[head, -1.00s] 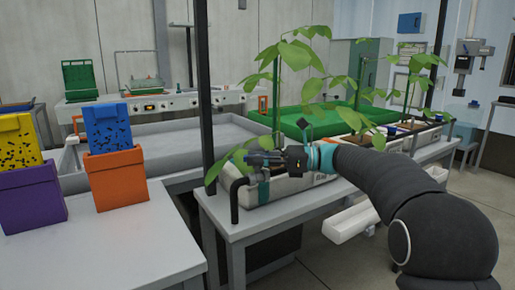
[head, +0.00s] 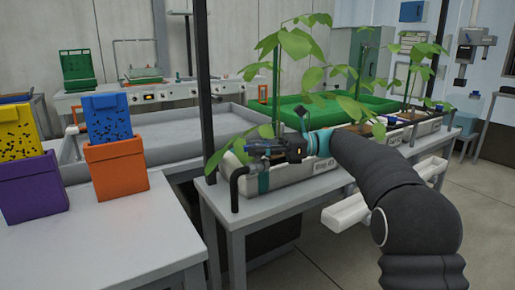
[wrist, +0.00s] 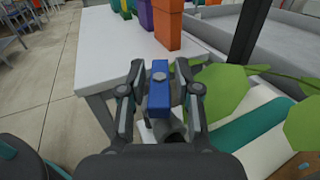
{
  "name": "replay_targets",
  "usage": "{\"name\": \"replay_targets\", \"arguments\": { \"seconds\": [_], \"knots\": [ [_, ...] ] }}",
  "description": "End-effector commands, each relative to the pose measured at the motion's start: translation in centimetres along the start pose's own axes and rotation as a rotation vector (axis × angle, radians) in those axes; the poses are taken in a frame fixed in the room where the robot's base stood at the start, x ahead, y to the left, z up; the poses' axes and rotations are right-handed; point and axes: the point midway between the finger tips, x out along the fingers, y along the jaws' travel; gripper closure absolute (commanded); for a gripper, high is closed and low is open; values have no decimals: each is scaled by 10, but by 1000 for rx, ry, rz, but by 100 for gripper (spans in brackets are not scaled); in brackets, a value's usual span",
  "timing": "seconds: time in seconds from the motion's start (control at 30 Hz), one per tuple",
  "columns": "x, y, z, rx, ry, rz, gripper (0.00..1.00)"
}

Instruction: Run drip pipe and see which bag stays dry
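My gripper (head: 268,150) is at the near end of a row of white grow bags. In the wrist view my two fingers (wrist: 160,75) stand either side of a blue valve handle (wrist: 160,95), apparently with narrow gaps. A dark pipe (head: 235,190) bends down at the near end of the closest grow bag (head: 285,182). That bag has a teal band and a label too small to read surely. Further bags (head: 427,130) with plants and blue valve handles (head: 394,122) stand behind it. No water shows.
The bags stand on a grey bench (head: 222,208), with a white gutter (head: 345,213) below its right side. A dark post (head: 206,90) rises close to the gripper. Left, a table (head: 90,250) holds purple (head: 33,185) and orange (head: 117,168) bins. Leaves (wrist: 222,90) hang beside my gripper.

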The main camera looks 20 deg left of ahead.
Motion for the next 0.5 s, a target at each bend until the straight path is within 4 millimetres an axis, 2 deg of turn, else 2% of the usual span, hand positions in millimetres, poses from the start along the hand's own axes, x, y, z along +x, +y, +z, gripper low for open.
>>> {"name": "replay_targets", "arguments": {
  "seconds": [0.33, 0.5],
  "knots": [
    [-2, 0, 0, 0, 1, -1, 56],
    [-18, -1, -1, 0, 0, -3, 56]
  ]
}}
